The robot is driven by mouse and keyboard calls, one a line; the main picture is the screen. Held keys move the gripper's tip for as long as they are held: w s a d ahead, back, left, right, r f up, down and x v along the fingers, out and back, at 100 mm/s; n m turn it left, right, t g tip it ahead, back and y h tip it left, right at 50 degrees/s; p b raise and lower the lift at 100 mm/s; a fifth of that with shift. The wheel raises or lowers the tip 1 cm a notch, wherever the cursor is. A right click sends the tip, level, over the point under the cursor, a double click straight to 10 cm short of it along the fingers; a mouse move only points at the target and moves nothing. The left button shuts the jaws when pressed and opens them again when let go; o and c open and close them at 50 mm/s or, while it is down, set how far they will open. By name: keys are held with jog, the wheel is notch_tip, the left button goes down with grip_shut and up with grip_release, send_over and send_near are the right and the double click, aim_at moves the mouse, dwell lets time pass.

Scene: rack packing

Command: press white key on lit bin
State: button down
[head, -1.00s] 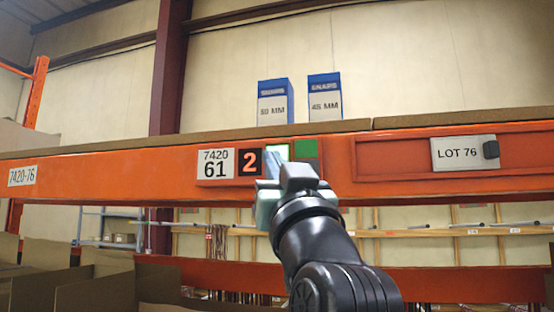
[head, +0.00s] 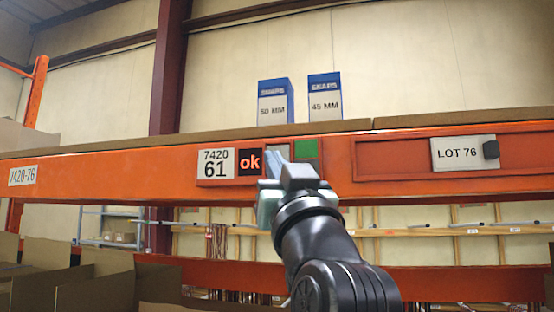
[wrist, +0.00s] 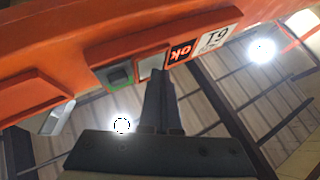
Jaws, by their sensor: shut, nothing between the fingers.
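The bin's panel on the orange beam has a label reading 7420 61 (head: 216,163), a dark display (head: 250,161) showing "ok", a white key (head: 277,151) and a green key (head: 306,149). The white key looks pale grey and is partly hidden by my gripper in the head view. My gripper (head: 273,166) is shut and empty, its fingertips at the white key's lower part. In the wrist view, seen upside down, the fingertips (wrist: 160,74) overlap the edge of the white key (wrist: 151,66), beside the green key (wrist: 119,76). I cannot tell whether they touch it.
The orange beam (head: 110,170) runs across the view. A LOT 76 plate (head: 457,152) with a dark knob sits in a recess at the right. Two blue-and-white boxes (head: 275,103) stand on the shelf above. Open cardboard boxes (head: 100,290) are at the lower left.

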jog(key=shift+s+a, duration=0.2)
jog(key=shift+s, duration=0.5)
jog(key=shift+s+f+b, duration=0.1)
jog(key=shift+b, duration=0.2)
jog(key=shift+s+a+b, duration=0.2)
jog(key=shift+s+a, duration=0.05)
jog(key=shift+s, duration=0.5)
jog(key=shift+s+a+b, duration=0.15)
jog(key=shift+s+a, duration=0.15)
jog(key=shift+s, duration=0.45)
jog(key=shift+s+a+b, duration=0.2)
jog(key=shift+s+a, duration=0.05)
jog(key=shift+s, duration=0.5)
jog(key=s+f+m+t+h+b, duration=0.1)
jog(key=s+f+b, duration=0.3)
jog(key=f, duration=0.5)
jog(key=s+f+m+t+h+b, duration=0.1)
jog(key=s+f+h+b, duration=0.3)
jog(key=s+f, duration=0.4)
jog(key=shift+s+f+m+t+h, duration=0.3)
jog(key=shift+f+m+t, duration=0.1)
jog(key=shift+f, duration=0.3)
jog(key=shift+d, duration=0.1)
